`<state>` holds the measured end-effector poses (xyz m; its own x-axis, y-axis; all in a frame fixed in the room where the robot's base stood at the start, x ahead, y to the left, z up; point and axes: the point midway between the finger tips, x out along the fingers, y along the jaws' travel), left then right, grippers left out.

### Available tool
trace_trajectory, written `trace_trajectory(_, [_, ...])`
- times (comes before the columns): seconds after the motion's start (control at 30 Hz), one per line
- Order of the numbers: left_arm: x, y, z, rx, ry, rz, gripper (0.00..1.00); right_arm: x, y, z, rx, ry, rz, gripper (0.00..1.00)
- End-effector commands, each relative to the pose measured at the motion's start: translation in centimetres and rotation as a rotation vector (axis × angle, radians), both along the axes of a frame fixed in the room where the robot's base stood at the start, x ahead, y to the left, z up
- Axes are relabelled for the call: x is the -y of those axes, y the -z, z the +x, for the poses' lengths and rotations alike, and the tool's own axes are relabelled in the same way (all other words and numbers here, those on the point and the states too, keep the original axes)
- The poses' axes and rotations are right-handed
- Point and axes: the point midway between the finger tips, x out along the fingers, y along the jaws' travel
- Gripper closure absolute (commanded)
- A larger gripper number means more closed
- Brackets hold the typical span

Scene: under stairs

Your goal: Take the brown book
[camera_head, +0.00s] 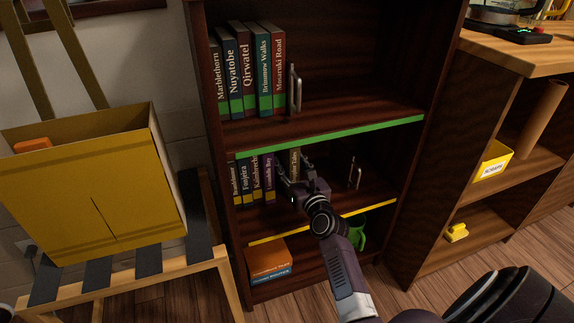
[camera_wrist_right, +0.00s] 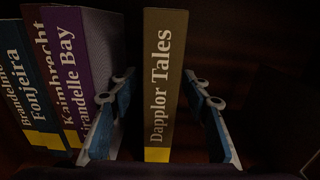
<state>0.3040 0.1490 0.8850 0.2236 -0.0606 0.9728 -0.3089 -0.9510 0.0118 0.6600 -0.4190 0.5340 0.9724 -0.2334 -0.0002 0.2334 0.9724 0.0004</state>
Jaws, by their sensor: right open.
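The brown book, "Dapplor Tales" (camera_wrist_right: 166,85), stands upright on the yellow-edged middle shelf. Its top shows behind my right gripper in the head view (camera_head: 295,160). My right gripper (camera_head: 296,174) is open. In the right wrist view, one finger is left of the book's spine and the other is right of it, with a gap on each side. The left finger is between the brown book and the purple book "Mirandelle Bay" (camera_wrist_right: 88,75). My left gripper is not in view.
More upright books (camera_head: 250,178) stand left of the brown book, and a metal bookend (camera_head: 354,174) stands to its right. The green-edged shelf (camera_head: 340,134) is above. An orange book (camera_head: 268,262) and a green mug (camera_head: 357,232) are below. A yellow box (camera_head: 95,200) sits on a chair at left.

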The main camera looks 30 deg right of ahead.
Motion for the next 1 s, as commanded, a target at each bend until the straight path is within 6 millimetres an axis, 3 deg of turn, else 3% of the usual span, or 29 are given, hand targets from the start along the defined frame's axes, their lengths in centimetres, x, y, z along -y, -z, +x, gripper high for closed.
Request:
trace_trajectory(0.03, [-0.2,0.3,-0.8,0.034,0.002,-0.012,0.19,0.2,0.1,0.5,0.002,0.001,-0.001,0.56])
trace_trajectory(0.2, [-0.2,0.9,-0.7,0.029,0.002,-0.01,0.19,0.6,0.1,2.3,0.001,0.001,-0.001,0.56])
trace_trajectory(0.47, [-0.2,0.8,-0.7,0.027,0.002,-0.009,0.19,0.6,0.0,2.5,0.0,0.001,0.0,0.56])
trace_trajectory(0.87, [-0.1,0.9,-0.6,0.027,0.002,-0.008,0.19,0.6,0.0,2.5,0.0,0.001,0.0,0.98])
trace_trajectory(1.0, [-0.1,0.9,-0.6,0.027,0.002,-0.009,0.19,0.7,-0.2,2.5,0.003,0.002,-0.001,1.0])
